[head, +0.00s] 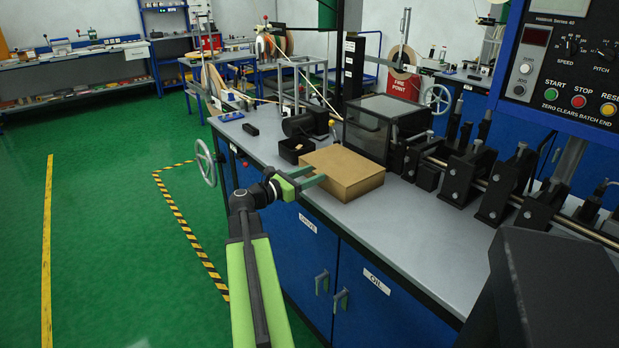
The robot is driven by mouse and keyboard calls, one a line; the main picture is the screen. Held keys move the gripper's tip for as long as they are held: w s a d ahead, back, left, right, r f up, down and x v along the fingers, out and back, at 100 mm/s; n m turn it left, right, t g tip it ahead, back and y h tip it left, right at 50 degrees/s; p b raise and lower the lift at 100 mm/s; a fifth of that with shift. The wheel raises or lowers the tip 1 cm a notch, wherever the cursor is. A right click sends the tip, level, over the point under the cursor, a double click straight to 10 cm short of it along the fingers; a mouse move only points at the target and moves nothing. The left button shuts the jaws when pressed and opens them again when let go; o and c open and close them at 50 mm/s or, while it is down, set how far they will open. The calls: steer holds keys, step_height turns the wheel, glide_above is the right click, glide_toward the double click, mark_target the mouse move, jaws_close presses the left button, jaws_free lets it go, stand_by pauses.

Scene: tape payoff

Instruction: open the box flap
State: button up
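A tan cardboard box (345,173) sits on the grey bench top (412,240), near its left edge. Its top looks flat and closed; I cannot make out the edge of a separate flap. My green gripper (317,174) is at the left side of the box, with its fingertips close to the top left edge. The two fingers stand apart with a gap between them. I cannot tell whether they touch the box.
A small black open bin (296,150) and a dark clear-sided case (386,128) stand behind the box. Black machine fixtures (462,168) line the bench to the right. A handwheel (206,163) juts from the bench's left end. Green floor (110,230) lies clear at left.

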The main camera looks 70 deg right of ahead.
jaws_close()
stand_by(1.1)
